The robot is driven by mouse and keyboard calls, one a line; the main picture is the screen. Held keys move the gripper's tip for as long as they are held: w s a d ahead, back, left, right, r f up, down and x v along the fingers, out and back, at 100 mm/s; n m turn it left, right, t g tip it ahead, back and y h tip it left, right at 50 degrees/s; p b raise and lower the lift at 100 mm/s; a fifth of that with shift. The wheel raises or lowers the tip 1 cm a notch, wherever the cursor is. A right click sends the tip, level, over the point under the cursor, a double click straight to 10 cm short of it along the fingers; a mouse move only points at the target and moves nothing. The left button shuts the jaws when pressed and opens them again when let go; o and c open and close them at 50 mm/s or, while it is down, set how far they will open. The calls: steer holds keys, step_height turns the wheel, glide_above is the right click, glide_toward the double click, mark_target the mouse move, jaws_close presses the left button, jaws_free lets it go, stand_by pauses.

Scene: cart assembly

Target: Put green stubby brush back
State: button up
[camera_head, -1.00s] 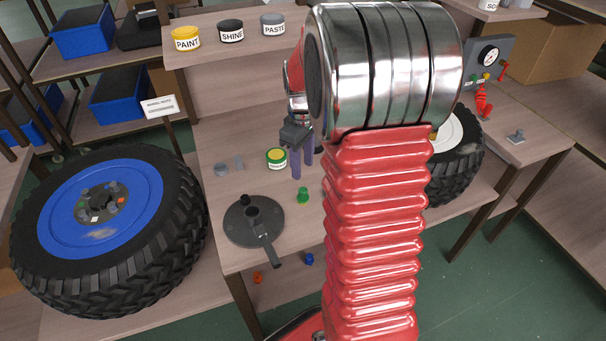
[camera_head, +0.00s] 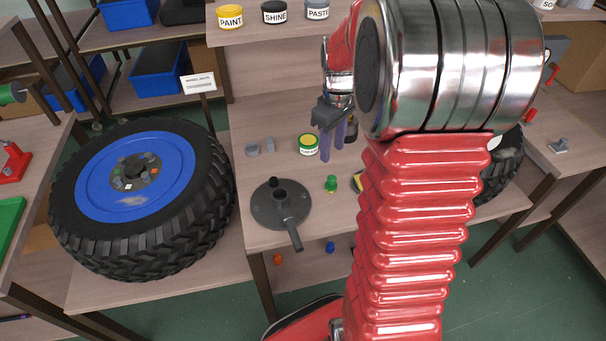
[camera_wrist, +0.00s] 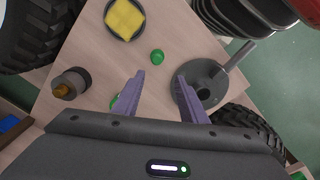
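A small green knobbed piece (camera_head: 330,184) stands on the middle bench, right of a dark round plate with a handle (camera_head: 296,236). It also shows in the wrist view (camera_wrist: 157,57). I cannot tell whether it is the stubby brush. My gripper (camera_head: 332,150) is open, fingers pointing down over the bench behind this piece. The wrist view shows nothing between its fingertips (camera_wrist: 158,76). Another bit of green (camera_wrist: 115,102) is partly hidden by the left finger there. A green tin with a yellow top (camera_head: 308,144) is left of my gripper in the head view.
A dark jar with brown contents (camera_wrist: 70,85) and a container with a yellow square (camera_wrist: 125,19) stand nearby. A large blue-rimmed tyre (camera_head: 120,205) is left of the bench. PAINT (camera_head: 230,17), SHINE and PASTE pots line the raised shelf. My arm hides part of the bench.

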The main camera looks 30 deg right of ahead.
steer(key=s+a+r+m+t, duration=0.1)
steer(key=s+a+r, duration=0.2)
steer(key=a+r, duration=0.25)
steer(key=s+a+r+m+t, duration=0.1)
steer(key=s+a+r+t, duration=0.1)
steer(key=s+a+r, duration=0.35)
steer(key=s+a+m+t, duration=0.2)
steer(key=s+a, duration=0.6)
steer(key=a, duration=0.2)
steer(key=shift+s+a+r, duration=0.2)
steer(key=shift+s, duration=0.05)
steer(key=shift+s, duration=0.1)
